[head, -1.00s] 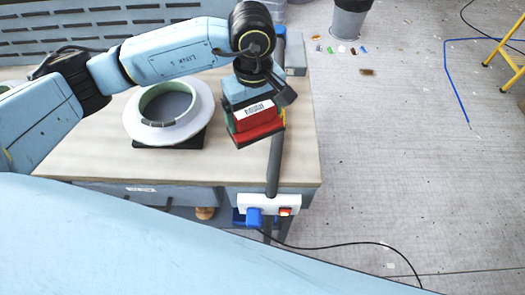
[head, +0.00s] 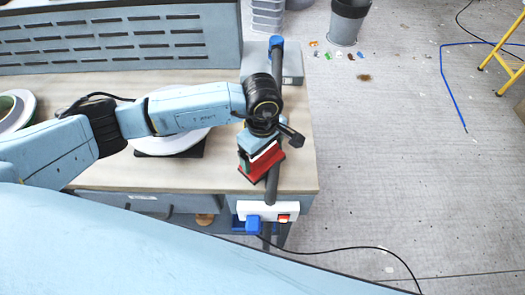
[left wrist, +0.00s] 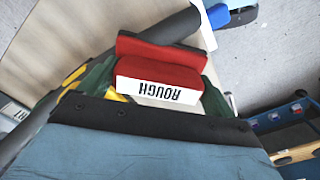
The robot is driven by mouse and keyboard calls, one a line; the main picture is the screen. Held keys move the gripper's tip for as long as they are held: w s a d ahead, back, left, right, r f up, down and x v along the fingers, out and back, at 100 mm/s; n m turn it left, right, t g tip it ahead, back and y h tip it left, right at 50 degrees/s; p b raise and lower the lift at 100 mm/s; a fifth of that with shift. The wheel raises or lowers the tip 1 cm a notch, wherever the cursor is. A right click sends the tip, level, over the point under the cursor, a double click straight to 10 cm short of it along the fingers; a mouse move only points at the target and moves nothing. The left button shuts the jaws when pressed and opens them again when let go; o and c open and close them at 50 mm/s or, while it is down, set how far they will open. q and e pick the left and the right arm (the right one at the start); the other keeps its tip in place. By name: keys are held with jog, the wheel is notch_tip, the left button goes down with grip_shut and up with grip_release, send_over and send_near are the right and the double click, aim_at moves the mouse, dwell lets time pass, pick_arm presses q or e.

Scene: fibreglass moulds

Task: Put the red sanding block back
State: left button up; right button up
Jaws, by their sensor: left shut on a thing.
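My left gripper (head: 258,150) is shut on the red sanding block (head: 263,164) above the right front part of the bench. In the left wrist view the block (left wrist: 160,72) has a white face reading "ROUGH", upside down. Green finger parts flank it at left and right. A second red part (left wrist: 155,50) shows just beyond the white-faced part; I cannot tell whether it belongs to the same block. The block is close to the dark grey tube (head: 272,185); contact cannot be told. The place under the block is hidden. My right gripper is not in view.
The wooden bench (head: 225,180) ends at the right. A white power strip (head: 268,210) with a blue plug hangs at its front edge. A white round mould (head: 180,143) sits partly behind my arm. A slotted grey panel (head: 120,38) stands at the back.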

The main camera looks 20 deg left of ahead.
pick_arm(q)
jog(key=shift+f, duration=0.25)
jog(key=shift+f, duration=0.1)
jog(key=shift+f, duration=0.15)
jog(key=o, duration=0.7)
jog(key=shift+r, duration=0.2)
notch_tip(320, 180, up, 12)
jog(key=shift+r+b, duration=0.1)
jog(key=shift+b, duration=0.2)
